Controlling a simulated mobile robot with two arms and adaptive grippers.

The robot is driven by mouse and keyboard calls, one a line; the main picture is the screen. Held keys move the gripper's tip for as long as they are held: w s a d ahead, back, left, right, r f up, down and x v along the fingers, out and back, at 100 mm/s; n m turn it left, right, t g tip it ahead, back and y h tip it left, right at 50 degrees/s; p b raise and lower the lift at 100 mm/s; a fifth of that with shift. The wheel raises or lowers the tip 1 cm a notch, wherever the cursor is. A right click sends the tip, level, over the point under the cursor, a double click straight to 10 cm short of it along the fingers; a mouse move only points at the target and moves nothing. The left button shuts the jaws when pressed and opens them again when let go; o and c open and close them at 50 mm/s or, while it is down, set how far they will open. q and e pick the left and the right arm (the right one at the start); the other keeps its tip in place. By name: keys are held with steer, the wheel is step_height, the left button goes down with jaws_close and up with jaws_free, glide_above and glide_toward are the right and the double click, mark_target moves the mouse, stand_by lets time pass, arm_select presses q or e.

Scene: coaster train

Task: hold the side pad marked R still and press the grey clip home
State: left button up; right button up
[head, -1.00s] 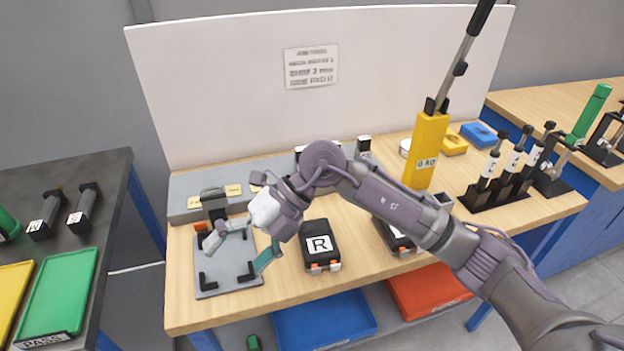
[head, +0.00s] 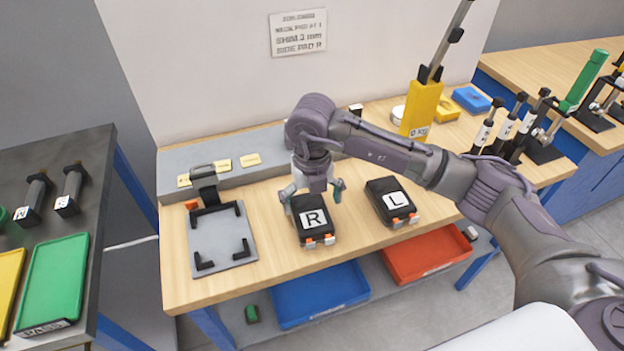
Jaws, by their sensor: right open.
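The side pad marked R (head: 313,227) is a black block with a white label and orange pieces along its front edge. It lies on the wooden bench, right of the grey fixture plate (head: 222,240). My right gripper (head: 314,192) points down over the pad's back end, open, with one finger towards each side. I cannot tell whether the fingers touch the pad. The pad marked L (head: 388,203) lies to the right, also with orange pieces at its front. I cannot make out a grey clip. My left gripper is not in view.
The fixture plate has black corner stops and a clamp (head: 204,180) at its back. A yellow lever press (head: 420,112) stands at the back right. Blue (head: 320,296) and red (head: 425,257) bins sit below the bench. A green tray (head: 52,285) lies on the left table.

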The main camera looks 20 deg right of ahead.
mark_target(312, 214)
steer(key=shift+f+p, duration=0.3)
steer(key=shift+f, duration=2.2)
steer(key=c, duration=1.3)
